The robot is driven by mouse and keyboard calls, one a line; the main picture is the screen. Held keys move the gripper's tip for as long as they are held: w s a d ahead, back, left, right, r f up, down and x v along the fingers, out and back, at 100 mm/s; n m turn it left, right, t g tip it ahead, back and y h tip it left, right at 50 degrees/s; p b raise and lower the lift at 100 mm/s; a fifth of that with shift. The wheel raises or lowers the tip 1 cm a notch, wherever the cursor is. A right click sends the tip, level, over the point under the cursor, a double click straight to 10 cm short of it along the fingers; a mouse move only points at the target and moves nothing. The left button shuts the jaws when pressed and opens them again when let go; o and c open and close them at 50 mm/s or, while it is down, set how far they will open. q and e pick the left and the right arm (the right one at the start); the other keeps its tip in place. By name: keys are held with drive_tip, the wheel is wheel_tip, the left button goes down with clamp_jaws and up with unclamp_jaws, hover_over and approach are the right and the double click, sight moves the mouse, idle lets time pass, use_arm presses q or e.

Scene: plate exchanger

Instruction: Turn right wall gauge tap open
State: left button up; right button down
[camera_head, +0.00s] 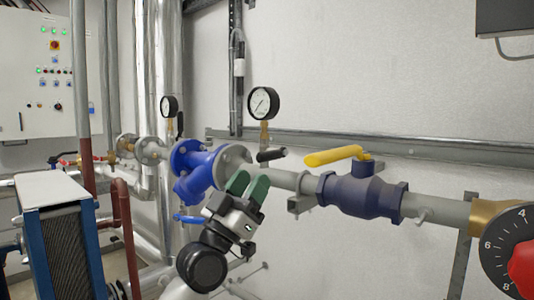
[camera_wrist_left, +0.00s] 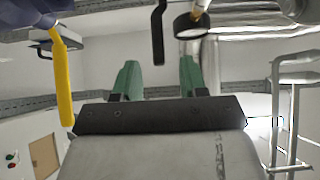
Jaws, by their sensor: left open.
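The right wall gauge (camera_head: 263,103) is a round white dial with a black rim on a brass stem above the pipe. Its tap has a short black lever (camera_head: 271,154) at the stem's base, pointing right and roughly level. My left gripper (camera_head: 249,184) is just below and left of this lever, its green fingers open and pointing up toward it. In the left wrist view, a black bar that looks like the lever (camera_wrist_left: 157,35) is beyond and between the parted fingertips (camera_wrist_left: 158,78). I see no contact. My right gripper is not in view.
A dark blue valve (camera_head: 362,193) with a yellow handle (camera_head: 338,156) is right of the gripper. A bright blue fitting (camera_head: 195,168) is at its left. A left gauge (camera_head: 169,106) stands further back. A red-and-black dial (camera_head: 518,262) is at the right edge.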

sight(268, 155)
use_arm(q)
drive_tip(key=p+x, duration=0.1)
drive_tip(key=x, duration=0.5)
drive_tip(key=shift+w+d+r, duration=0.15)
drive_tip(key=shift+d+r, duration=0.1)
drive_tip(key=shift+r, duration=0.05)
clamp_jaws()
